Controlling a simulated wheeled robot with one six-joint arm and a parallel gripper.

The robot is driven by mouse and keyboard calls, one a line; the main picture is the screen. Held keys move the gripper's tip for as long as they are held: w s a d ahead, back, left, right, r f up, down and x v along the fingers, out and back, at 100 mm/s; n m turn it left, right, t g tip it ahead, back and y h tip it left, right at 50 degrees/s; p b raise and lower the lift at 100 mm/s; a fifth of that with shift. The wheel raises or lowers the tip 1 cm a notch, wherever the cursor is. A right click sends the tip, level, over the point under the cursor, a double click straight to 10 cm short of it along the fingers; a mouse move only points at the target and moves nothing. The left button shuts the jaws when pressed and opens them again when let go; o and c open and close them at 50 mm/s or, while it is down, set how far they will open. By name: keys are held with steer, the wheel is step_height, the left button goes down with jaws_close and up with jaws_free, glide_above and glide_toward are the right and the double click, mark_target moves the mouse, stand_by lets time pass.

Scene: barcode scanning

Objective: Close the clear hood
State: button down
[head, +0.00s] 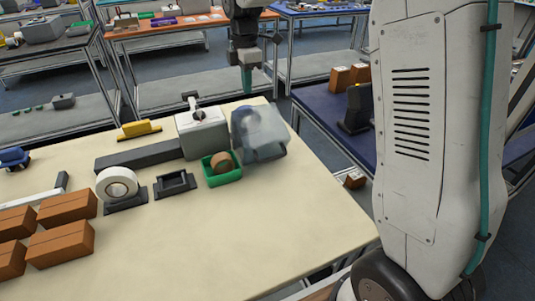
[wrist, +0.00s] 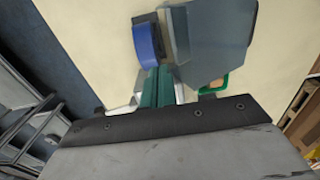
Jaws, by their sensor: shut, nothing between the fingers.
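The clear hood (head: 262,138) is a smoky see-through cover near the table's far right edge, beside a grey box. In the wrist view the hood (wrist: 222,35) is a grey-blue panel right of a blue rounded part (wrist: 147,42) on a dark base. That blue part looks uncovered from there; how far the hood is open I cannot tell. My gripper (head: 247,91) hangs above and behind the hood, its teal fingers shut and empty. In the wrist view my gripper (wrist: 157,75) points between the blue part and the hood's near edge; whether it touches either is unclear.
The grey box (head: 203,134), a dark bar (head: 138,156) and a white tape roll (head: 117,184) stand further left. The front right of the table (head: 300,215) is clear.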

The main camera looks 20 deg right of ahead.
steer(key=shift+w+f, duration=0.25)
steer(key=shift+w, duration=0.55)
steer(key=shift+w+f, duration=0.25)
steer(key=shift+w, duration=0.5)
steer(key=shift+r, duration=2.55)
